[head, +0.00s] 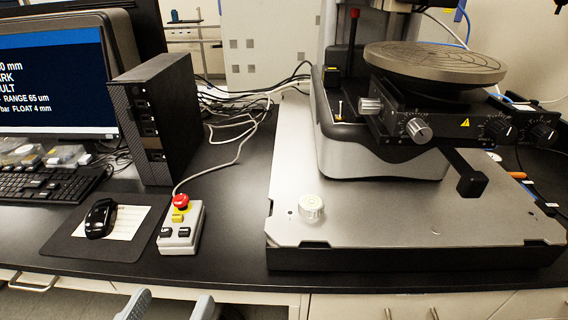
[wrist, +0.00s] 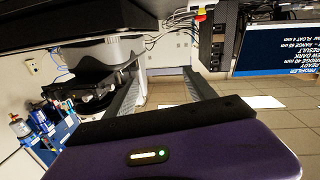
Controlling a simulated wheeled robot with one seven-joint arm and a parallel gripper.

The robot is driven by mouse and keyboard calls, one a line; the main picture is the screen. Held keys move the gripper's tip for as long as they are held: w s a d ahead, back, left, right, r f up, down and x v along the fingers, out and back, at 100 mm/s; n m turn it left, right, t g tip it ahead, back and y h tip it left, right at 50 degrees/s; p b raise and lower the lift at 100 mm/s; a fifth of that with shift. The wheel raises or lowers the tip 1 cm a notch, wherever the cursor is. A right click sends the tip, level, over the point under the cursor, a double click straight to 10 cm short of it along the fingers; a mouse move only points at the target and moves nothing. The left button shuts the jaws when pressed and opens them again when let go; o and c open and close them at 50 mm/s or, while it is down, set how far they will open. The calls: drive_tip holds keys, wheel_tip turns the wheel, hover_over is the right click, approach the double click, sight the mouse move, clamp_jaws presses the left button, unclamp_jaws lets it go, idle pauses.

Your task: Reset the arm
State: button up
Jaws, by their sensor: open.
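My gripper (head: 168,304) shows only by its two grey fingertips at the bottom edge of the head view, low and left, in front of the bench edge. In the wrist view my gripper (wrist: 163,74) has its two grey fingers spread apart with nothing between them. The floor tiles and a pale cabinet front show past them. The rest of my arm is out of the head view. The stylus profiler (head: 380,150), with its round grooved stage (head: 435,62), stands on a silver base plate at the right, apart from the gripper.
A control box (head: 181,228) with a red stop button (head: 181,201) sits on the black bench, beside a mouse (head: 101,218), a keyboard (head: 45,186) and a computer tower (head: 155,118). A white knob (head: 311,207) stands on the base plate (head: 400,225). Cabinet handles (head: 34,285) protrude below the bench.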

drive_tip(key=w+a+f+n+y, duration=0.1)
drive_tip(key=a+f+n+y, duration=0.35)
drive_tip(key=n+y, duration=0.25)
drive_tip(key=s+d+f+n+g+y, duration=0.1)
drive_tip(key=d+f+n+g+y, duration=0.2)
drive_tip(key=d+f+y, duration=0.3)
drive_tip(key=s+d+f+m+h, duration=0.2)
drive_tip(key=s+d, duration=0.3)
drive_tip(key=d, duration=0.5)
drive_tip(key=s+d+f+m+h, duration=0.3)
drive_tip(key=s+d+m+h, duration=0.1)
drive_tip(key=d, duration=0.7)
drive_tip(key=s+d+f+m+h, duration=0.3)
drive_tip(key=s+d+m+h, duration=0.1)
drive_tip(key=s+d, duration=0.4)
drive_tip(key=shift+d+h+p, duration=0.3)
drive_tip(key=shift+d+p, duration=0.1)
drive_tip(key=shift+d, duration=0.8)
